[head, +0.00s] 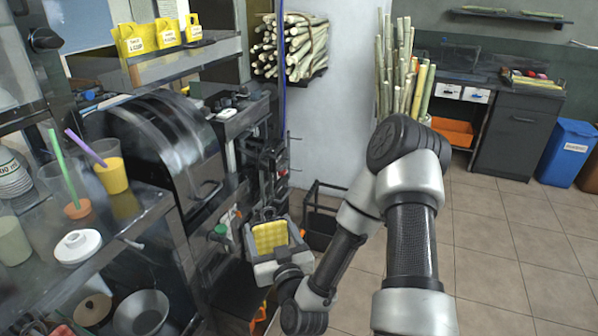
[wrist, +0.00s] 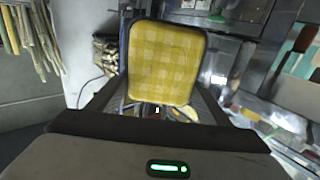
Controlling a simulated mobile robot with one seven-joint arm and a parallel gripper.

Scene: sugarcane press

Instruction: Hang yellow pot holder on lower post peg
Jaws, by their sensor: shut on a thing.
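The yellow checked pot holder (head: 270,236) has a dark edge and is held in my gripper (head: 275,242) at the lower middle of the head view. In the wrist view the pot holder (wrist: 165,62) stands up between the two fingers of my gripper (wrist: 160,100), its face toward the camera. The gripper is shut on its lower part. A dark upright post with thin pegs (head: 291,168) seems to stand beside the machine, above and beyond the gripper. The pot holder is apart from these pegs. Which peg is the lower one is hard to tell.
The metal press (head: 165,140) and a shelf with cups (head: 112,174) crowd the left. A black open-framed bin (head: 320,228) stands on the floor beyond the gripper. Sugarcane bundles (head: 300,48) rest on a wall rack. The tiled floor (head: 500,240) at right is clear.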

